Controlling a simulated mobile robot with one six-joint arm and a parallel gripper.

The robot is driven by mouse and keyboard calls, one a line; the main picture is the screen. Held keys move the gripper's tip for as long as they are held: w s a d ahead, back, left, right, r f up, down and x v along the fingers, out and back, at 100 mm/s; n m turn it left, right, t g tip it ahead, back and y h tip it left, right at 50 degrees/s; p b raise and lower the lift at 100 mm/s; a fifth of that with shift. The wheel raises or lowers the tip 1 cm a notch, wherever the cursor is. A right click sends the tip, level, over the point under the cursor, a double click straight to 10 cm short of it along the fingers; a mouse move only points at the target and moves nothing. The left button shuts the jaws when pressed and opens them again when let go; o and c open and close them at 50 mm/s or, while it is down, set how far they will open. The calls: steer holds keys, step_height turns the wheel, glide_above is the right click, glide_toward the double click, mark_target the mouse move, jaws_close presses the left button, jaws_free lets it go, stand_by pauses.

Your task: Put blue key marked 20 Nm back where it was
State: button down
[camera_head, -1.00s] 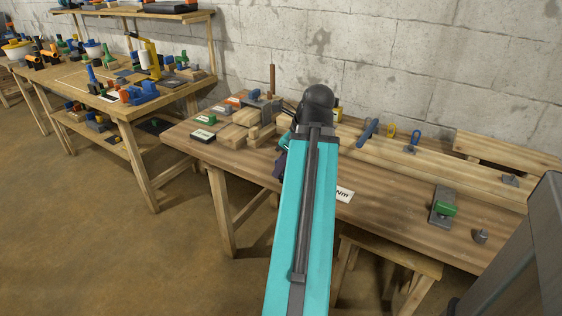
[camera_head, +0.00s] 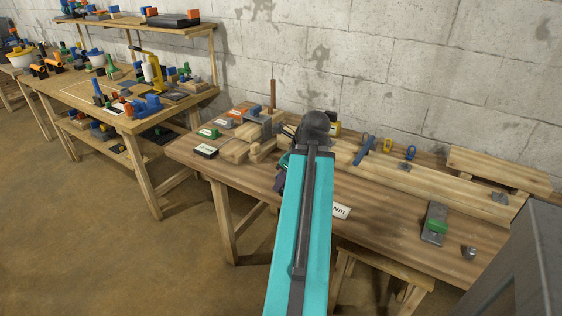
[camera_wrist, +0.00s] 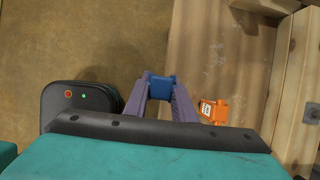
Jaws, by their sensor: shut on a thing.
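My gripper (camera_wrist: 160,92) has two purple fingers shut on a small blue piece, the blue key (camera_wrist: 161,86), in the wrist view. Only its blocky blue end shows, and no marking on it is readable. The gripper hangs near the edge of the wooden bench, with brown floor to its left in that view. In the head view my teal arm hides most of the gripper; a bit of purple (camera_head: 279,178) shows left of the arm. A white card ending in "Nm" (camera_head: 341,211) lies on the bench, partly covered by the arm.
An orange labelled piece (camera_wrist: 214,110) lies on the bench right of my gripper. Wooden blocks (camera_head: 237,148) stand left of the arm.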

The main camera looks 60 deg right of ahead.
steer(key=shift+w+d+r+p, duration=0.15)
steer(key=shift+d+r+p, duration=0.05)
steer(key=shift+p, duration=0.85)
steer(key=w+d+p, duration=0.2)
steer(key=d, duration=0.1)
steer(key=w+d+f+p, duration=0.1)
steer(key=w+d+p, duration=0.2)
steer(key=d, duration=0.1)
steer(key=w+d+p, duration=0.2)
steer(key=d+p, duration=0.1)
steer(key=d, duration=0.1)
steer(key=shift+w+f, duration=0.15)
steer(key=shift+f, duration=0.15)
steer(key=shift+f, duration=0.1)
steer(key=shift+f+p, duration=0.4)
steer(key=shift+f, duration=1.3)
steer(key=shift+f, duration=0.1)
steer(key=c, duration=1.5)
jaws_free()
